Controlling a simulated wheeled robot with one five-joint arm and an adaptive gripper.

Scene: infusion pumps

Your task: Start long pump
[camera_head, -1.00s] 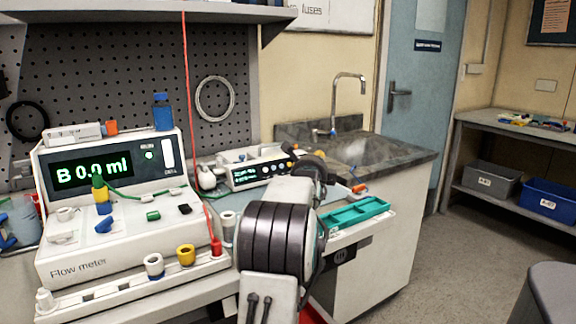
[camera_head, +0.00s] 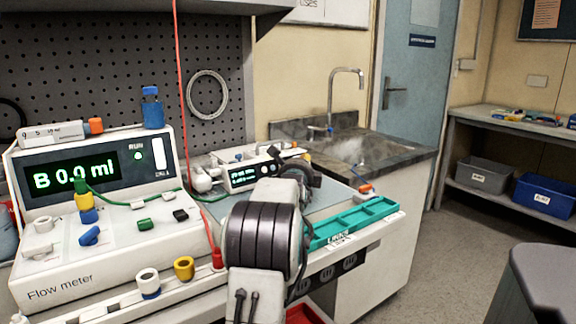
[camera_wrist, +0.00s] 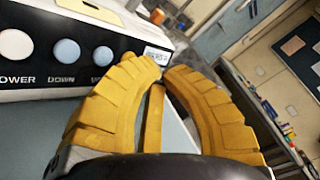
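A long white pump (camera_head: 250,172) with a small lit display stands on the bench behind my arm; my arm covers part of its right side. In the wrist view a white and black pump panel (camera_wrist: 85,85) is close up at the left, with a white POWER button (camera_wrist: 16,45), a pale blue DOWN button (camera_wrist: 67,52) and another blue button (camera_wrist: 103,56) whose label is partly covered. My gripper (camera_wrist: 156,70) has curved yellow fingers, empty, with a narrow gap between the tips. Contact with the panel cannot be told.
A flow meter (camera_head: 65,275) reading "B 0.0 ml" stands at the left. A red tube (camera_head: 180,100) hangs in front of the pegboard. A teal tray (camera_head: 350,222) lies right of my arm. A sink (camera_head: 360,148) is behind it. The floor at the right is clear beside a grey object (camera_head: 545,275).

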